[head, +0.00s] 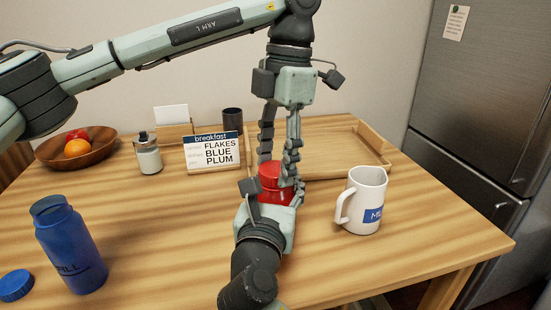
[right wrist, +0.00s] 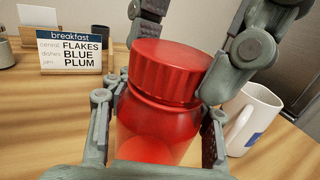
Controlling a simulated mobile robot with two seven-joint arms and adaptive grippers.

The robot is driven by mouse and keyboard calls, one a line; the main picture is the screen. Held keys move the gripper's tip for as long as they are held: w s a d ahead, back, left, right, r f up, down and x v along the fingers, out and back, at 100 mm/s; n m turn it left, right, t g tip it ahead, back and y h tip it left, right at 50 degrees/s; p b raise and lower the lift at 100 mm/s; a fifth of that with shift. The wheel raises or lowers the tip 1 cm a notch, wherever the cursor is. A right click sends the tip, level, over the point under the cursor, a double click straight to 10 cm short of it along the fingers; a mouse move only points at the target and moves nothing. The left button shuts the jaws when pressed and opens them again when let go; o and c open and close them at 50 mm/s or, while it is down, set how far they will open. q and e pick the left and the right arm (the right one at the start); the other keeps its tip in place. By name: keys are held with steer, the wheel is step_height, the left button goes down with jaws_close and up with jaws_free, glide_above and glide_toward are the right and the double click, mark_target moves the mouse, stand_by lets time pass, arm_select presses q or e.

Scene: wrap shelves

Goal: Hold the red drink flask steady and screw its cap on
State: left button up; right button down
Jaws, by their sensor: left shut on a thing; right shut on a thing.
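The red drink flask (head: 272,194) stands upright on the wooden table, partly hidden by my grippers. Its ribbed red cap (right wrist: 172,72) sits over the neck in the right wrist view, level as far as I can tell; whether it is threaded tight I cannot tell. My left gripper (head: 278,166) points straight down from above, with its fingers on either side of the cap, shut on it. My right gripper (right wrist: 160,130) comes from the front, low, and is shut on the flask body, one finger on each side.
A white mug (head: 367,205) stands close on the right. A blue flask (head: 72,250) and a blue cap (head: 15,285) are at the left. A breakfast sign (head: 212,152), a jar (head: 148,155), a dark cup (head: 233,120), a fruit bowl (head: 98,148) and a wooden tray (head: 340,172) are behind.

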arm_select(q)
steer(key=m, duration=0.5)
steer(key=shift+t, duration=0.4)
steer(key=m, duration=0.9)
steer(key=shift+t, duration=0.4)
steer(key=o, duration=0.9)
steer(key=shift+c, duration=0.2)
step_height(320, 180, up, 12)
steer(key=s+d, duration=0.1)
